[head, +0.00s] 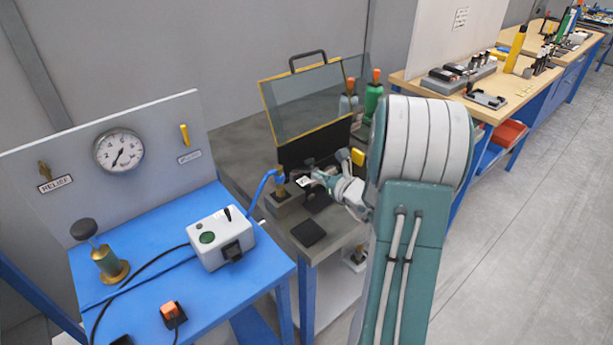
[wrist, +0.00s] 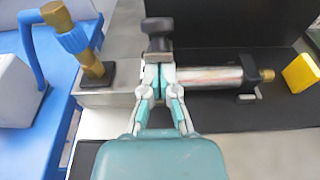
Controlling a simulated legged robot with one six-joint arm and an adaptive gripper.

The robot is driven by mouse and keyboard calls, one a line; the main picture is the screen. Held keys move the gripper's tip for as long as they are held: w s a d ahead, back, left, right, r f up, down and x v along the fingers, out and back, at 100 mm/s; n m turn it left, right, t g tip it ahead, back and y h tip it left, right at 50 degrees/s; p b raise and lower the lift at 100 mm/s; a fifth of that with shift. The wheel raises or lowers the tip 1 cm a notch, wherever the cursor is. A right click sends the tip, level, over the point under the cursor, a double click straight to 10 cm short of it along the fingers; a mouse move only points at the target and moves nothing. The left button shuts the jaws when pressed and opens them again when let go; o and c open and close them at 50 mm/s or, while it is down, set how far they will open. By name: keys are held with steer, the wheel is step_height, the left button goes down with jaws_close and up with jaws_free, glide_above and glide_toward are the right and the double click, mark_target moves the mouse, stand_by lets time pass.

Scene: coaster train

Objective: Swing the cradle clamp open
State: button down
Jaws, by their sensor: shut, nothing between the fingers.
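The cradle clamp seems to be the black knob with a dark block under it (wrist: 158,32), at the top middle of the wrist view. A silver cylinder (wrist: 215,77) with a brass end lies level to the right, on a black cradle support (wrist: 246,90). My gripper (wrist: 159,72) is shut and empty, its fingertips just below the knob in the picture. I cannot tell whether they touch the clamp. In the head view my gripper (head: 311,175) is over the grey bench, in front of the open case. The fingers hide the cylinder's left end.
A grey block with a brass fitting (wrist: 84,55) and blue hose stands left of the fingers. A yellow block (wrist: 300,72) is at the right. An open clear-lidded case (head: 305,100) stands behind. The blue bench (head: 150,290) with gauge panel (head: 120,150) is at left.

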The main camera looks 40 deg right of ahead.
mark_target(312, 160)
steer(key=shift+w+r, duration=0.1)
stand_by(0.3)
steer(key=shift+w+a+r, duration=0.1)
steer(key=shift+w+r, duration=0.65)
steer(key=shift+w, duration=0.35)
steer(key=shift+w+a+r, duration=0.1)
steer(key=shift+w+r, duration=0.6)
steer(key=shift+w, duration=0.35)
steer(key=shift+w, duration=0.1)
steer(key=shift+r+x, duration=0.15)
steer(key=shift+x, duration=0.65)
steer(key=shift+r+x, duration=0.15)
steer(key=shift+x, duration=0.65)
steer(key=v, duration=1)
stand_by(0.4)
